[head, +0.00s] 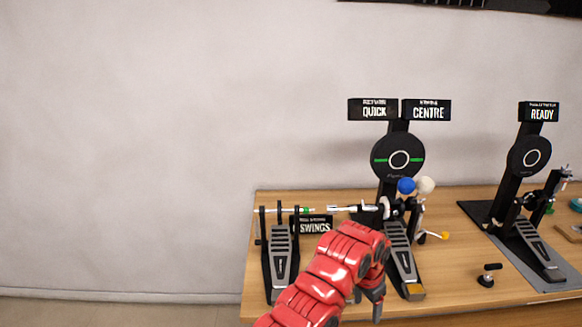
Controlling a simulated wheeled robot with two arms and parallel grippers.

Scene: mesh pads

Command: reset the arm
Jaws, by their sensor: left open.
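My left arm, red and segmented, comes up from the bottom of the head view. My left gripper (367,297) is dark and points down near the table's front edge, between the two pedals of the first set. It is open, and I see nothing between its fingers. In front of the pad are a blue ball (406,186) and a white ball (426,185) on a shaft assembly. My right gripper is not in view.
A left pedal (280,255) and a middle pedal (402,262) flank the gripper on the wooden table (455,215). A "SWINGS" sign (314,227) stands behind my arm. A small black knob (489,275) lies right. A second pad (530,157) with a pedal (537,248) stands farther right.

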